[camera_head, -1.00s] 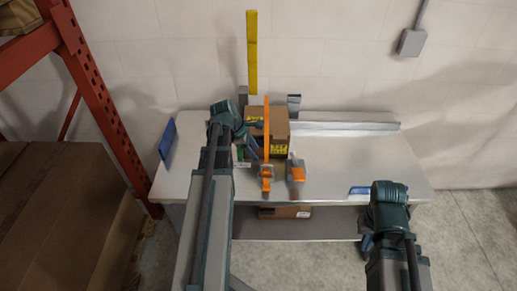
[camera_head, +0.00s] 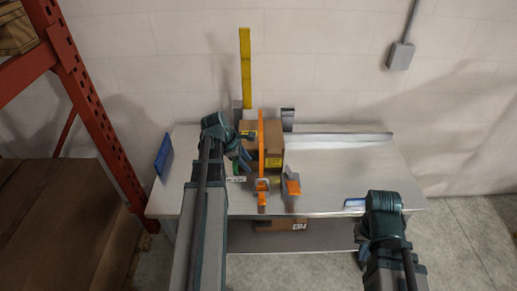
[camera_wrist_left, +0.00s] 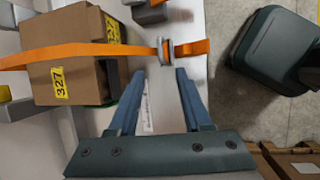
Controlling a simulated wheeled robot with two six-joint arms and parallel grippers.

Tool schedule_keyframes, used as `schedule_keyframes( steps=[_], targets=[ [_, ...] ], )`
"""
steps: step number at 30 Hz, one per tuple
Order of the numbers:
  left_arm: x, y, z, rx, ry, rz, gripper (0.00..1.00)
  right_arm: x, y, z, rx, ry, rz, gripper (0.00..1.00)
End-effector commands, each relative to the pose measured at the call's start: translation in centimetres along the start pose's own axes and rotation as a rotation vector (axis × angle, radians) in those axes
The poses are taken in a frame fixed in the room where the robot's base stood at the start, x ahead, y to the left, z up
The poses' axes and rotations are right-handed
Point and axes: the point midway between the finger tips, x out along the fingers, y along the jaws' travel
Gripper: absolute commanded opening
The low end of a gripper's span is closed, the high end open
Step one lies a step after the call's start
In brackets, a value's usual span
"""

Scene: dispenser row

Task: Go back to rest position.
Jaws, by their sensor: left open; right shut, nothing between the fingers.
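My left gripper (camera_head: 240,163) reaches over the table in front of a brown cardboard box (camera_head: 268,160). In the left wrist view its two blue fingers (camera_wrist_left: 162,76) are apart with nothing held between them. The box (camera_wrist_left: 75,65) there has yellow labels, one reading 327, and an orange strap (camera_wrist_left: 90,50) runs across it to a grey buckle (camera_wrist_left: 165,52) just beyond the fingertips. In the head view the strap (camera_head: 261,135) runs over the box. My right gripper (camera_head: 363,255), mostly hidden by its own arm, is shut and empty by the table's front right corner.
The white table (camera_head: 335,175) has clear room right of the box. An orange-and-grey tool (camera_head: 291,186) lies in front of the box. A yellow upright (camera_head: 245,70) and a metal rail (camera_head: 345,139) stand behind. A red rack (camera_head: 90,105) and large cartons (camera_head: 60,220) are left.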

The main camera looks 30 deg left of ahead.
Motion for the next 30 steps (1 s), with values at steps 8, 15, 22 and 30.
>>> schedule_keyframes(
  steps=[8, 15, 22, 30],
  targets=[
    [0.3, -0.5, 0.8, 0.043, 0.004, -0.011, 0.49, 0.0, 0.0, 0.0, 0.0, 0.0, 0.0, 0.0],
    [3.5, -6.4, 8.7, 0.575, 0.052, -0.15, 0.49, 0.0, 0.0, 0.0, 0.0, 0.0, 0.0, 0.0],
    [5.8, -14.8, 16.0, 1.27, 0.08, -0.335, 0.49, 0.0, 0.0, 0.0, 0.0, 0.0, 0.0, 0.0],
    [6.3, -23.6, 20.8, 1.993, 0.068, -0.545, 0.49, 0.0, 0.0, 0.0, 0.0, 0.0, 0.0, 0.0]
  ],
)
